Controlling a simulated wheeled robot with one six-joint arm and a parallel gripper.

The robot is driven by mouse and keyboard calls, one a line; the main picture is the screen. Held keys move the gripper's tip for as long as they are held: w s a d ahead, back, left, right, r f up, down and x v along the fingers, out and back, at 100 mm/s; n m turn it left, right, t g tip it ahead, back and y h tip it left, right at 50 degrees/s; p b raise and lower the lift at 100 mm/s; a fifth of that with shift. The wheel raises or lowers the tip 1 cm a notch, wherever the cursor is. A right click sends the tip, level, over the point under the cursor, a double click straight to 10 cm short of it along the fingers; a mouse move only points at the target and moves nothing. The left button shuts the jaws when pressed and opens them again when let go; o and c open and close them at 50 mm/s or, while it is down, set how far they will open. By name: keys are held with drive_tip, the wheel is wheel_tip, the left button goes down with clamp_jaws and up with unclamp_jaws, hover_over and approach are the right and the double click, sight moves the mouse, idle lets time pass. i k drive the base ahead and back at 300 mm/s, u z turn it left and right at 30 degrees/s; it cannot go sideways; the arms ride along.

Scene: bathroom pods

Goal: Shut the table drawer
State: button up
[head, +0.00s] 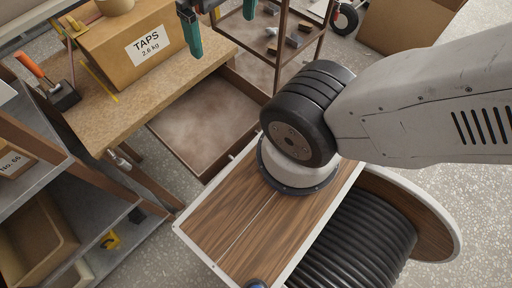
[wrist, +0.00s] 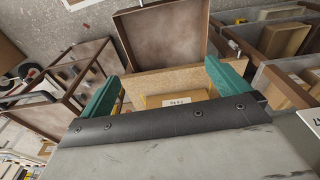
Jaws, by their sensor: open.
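The wooden table (head: 125,100) is at the upper left of the head view. Its brown, empty-looking drawer (head: 205,118) stands pulled well out from under the tabletop's right edge. In the wrist view the open drawer (wrist: 163,38) lies beyond the tabletop edge (wrist: 160,84). My gripper (head: 220,18) shows as teal fingers at the top of the head view, partly cut off. In the wrist view my gripper (wrist: 162,72) has its two teal fingers wide apart with nothing between them, above the table and short of the drawer in the picture. It appears not to touch the drawer.
A rack with several small items (head: 285,38) stands beyond the drawer. A grey shelf (head: 50,200) is at left. Speckled floor (head: 445,190) shows at right.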

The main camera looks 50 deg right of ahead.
sight(206, 128)
drive_tip(key=z, duration=0.1)
drive_tip(key=k, duration=1)
drive_tip(key=u, duration=1.7)
drive_tip(key=i, duration=1.05)
drive_tip(key=z, duration=1.85)
